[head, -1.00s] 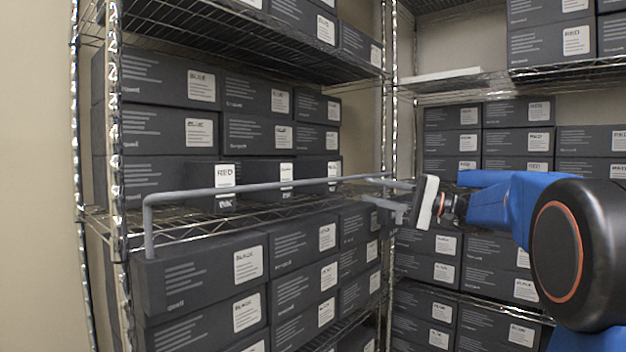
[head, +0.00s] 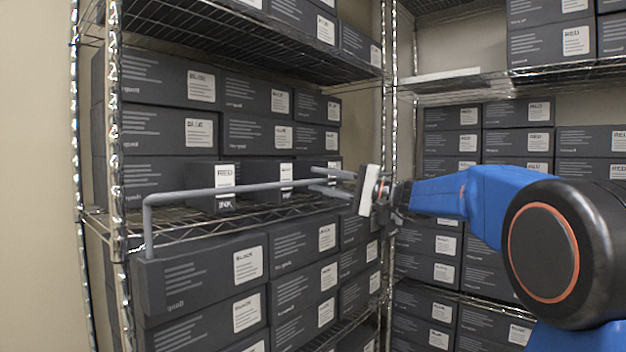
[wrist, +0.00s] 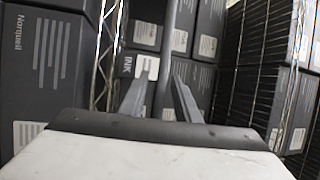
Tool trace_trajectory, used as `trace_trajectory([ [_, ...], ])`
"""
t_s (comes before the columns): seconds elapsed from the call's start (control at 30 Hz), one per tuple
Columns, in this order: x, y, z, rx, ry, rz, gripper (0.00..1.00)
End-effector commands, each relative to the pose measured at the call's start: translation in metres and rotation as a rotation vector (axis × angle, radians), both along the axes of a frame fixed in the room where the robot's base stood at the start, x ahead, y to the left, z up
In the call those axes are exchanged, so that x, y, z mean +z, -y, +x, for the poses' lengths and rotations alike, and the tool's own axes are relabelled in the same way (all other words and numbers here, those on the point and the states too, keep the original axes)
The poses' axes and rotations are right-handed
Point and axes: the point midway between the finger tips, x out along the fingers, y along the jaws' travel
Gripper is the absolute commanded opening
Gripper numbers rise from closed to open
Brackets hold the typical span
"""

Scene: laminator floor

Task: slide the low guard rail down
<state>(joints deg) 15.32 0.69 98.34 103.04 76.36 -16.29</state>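The guard rail (head: 245,188) is a thin grey bar along the front of the left rack's middle shelf, above the shelf edge. Its left end bends down to the shelf; its right end is hidden by my gripper. My gripper (head: 314,180) is at the right part of the rail, its two grey fingers pointing left. In the wrist view the rail (wrist: 166,50) runs between the spread fingers of my gripper (wrist: 160,92), with gaps visible on both sides. The fingers are open and do not appear closed on it.
Large dark boxes (head: 205,275) fill the level below. A wire shelf (head: 250,40) hangs above. A chrome post (head: 116,150) stands at the left, and another rack (head: 500,78) stands at the right.

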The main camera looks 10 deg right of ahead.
Motion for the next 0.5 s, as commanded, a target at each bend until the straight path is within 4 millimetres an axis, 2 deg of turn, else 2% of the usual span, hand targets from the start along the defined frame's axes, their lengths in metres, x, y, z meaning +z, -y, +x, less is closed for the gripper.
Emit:
trace_trajectory([
  [0.2, 0.004, -0.018, 0.011, 0.001, 0.0, 0.0, 0.29],
  [0.5, 0.005, -0.022, 0.014, -0.001, 0.0, 0.0, 0.29],
])
